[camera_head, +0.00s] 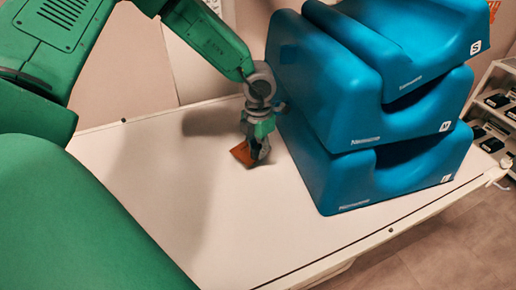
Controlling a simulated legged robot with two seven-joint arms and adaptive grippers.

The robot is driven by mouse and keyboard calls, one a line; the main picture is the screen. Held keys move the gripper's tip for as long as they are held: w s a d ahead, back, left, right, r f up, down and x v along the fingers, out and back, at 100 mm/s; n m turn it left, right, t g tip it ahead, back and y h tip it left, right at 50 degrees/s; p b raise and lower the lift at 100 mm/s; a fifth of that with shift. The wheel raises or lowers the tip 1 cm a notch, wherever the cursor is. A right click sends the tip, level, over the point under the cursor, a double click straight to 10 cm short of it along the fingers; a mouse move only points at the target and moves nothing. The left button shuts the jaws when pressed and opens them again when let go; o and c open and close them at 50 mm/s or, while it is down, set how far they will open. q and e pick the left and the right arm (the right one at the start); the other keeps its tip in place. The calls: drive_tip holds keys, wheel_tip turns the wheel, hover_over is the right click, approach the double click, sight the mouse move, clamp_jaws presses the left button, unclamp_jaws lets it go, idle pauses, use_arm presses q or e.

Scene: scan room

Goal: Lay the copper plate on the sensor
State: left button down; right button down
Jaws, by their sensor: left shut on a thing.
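The copper plate (242,154) is a small orange-brown piece, tilted, in the middle of the view. My left gripper (258,154) points down and is shut on the plate, just left of the blue blocks. The plate is close to the white table top (250,230); I cannot tell whether it touches it. The gripper hides part of the plate. I cannot make out a sensor in this view. My right gripper is not in view.
Several large blue padded blocks (345,180) are stacked on the table's right part, very close to my left gripper. A shelf (490,105) with dark items stands at the far right. The table's front middle is clear.

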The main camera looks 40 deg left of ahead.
sight(257, 147)
use_arm(q)
drive_tip(key=shift+s, duration=0.1)
drive_tip(key=c, duration=1.6)
unclamp_jaws()
drive_tip(key=shift+f, duration=0.1)
drive_tip(key=shift+o, duration=0.7)
drive_tip(key=shift+a, duration=0.1)
wheel_tip(257, 147, up, 8)
drive_tip(key=shift+f, duration=0.25)
drive_tip(key=shift+r, duration=0.15)
